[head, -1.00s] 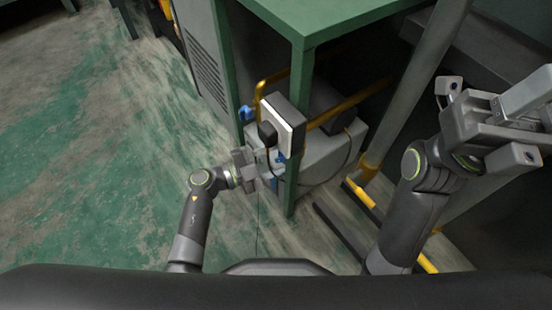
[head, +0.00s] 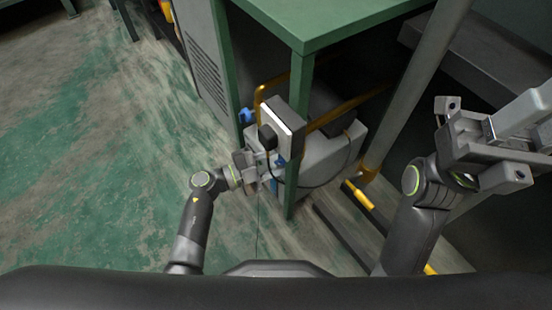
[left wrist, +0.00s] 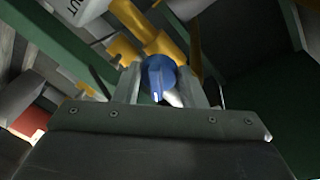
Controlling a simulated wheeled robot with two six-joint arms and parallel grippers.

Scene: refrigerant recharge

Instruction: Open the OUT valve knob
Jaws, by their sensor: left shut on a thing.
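A blue valve knob (left wrist: 160,74) sits between the two fingers of my left gripper (left wrist: 160,88) in the left wrist view, and the fingers are shut on it. A white part lettered "UT" (left wrist: 78,10), its first letter cut off, shows at the top left of that view. In the head view my left gripper (head: 262,168) is at the front of the grey machine (head: 318,165), partly hiding the knob. Another blue knob (head: 246,115) shows farther back, clear of the gripper. My right gripper (head: 505,135) is raised at the right, away from the machine; its finger gap is unclear.
A green table (head: 335,20) overhangs the machine, with a green leg (head: 296,150) close to my left gripper. Yellow pipes (head: 340,108) and a box with a white face (head: 285,122) are just above. A grey post (head: 415,85) stands between the machine and my right arm. Left floor is clear.

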